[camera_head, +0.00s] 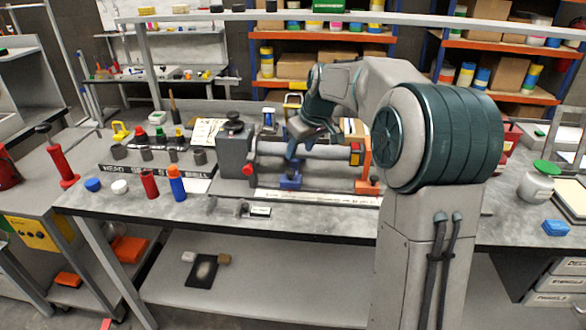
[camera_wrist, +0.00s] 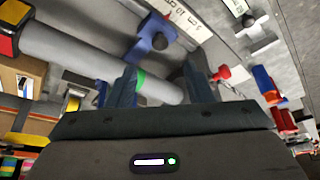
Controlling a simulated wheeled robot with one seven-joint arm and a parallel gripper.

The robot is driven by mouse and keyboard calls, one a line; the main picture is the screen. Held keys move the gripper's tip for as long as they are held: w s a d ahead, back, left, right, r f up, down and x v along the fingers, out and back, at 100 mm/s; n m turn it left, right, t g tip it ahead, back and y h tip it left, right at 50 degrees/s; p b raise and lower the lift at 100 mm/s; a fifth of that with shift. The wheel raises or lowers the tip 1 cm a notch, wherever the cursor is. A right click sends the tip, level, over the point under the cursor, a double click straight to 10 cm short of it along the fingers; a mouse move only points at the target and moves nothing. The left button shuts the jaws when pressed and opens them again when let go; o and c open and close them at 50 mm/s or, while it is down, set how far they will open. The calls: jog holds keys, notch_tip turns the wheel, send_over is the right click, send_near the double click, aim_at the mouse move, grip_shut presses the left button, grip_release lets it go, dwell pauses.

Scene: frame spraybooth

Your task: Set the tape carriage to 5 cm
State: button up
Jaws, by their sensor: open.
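The tape carriage looks to be the small blue block (camera_head: 290,181) under the front of the grey tube, on the bench fixture. It shows in the wrist view as a blue piece (camera_wrist: 152,38) with a dark knob, beyond my fingers. A white scale strip (camera_head: 315,197) runs along the front of the fixture; part of it shows in the wrist view (camera_wrist: 190,22). The carriage's reading is too small to tell. My gripper (camera_head: 291,150) is open and at the grey tube (camera_head: 325,149).
The grey headstock (camera_head: 236,155) stands left of my gripper and the orange tailstock (camera_head: 367,172) stands right. Small grey parts (camera_head: 232,207) lie before the headstock. The bench's front right of these is mostly clear.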

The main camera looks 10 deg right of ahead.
aim_at(291, 171)
jog(key=x, duration=0.9)
jog(key=shift+f, duration=0.15)
grip_shut()
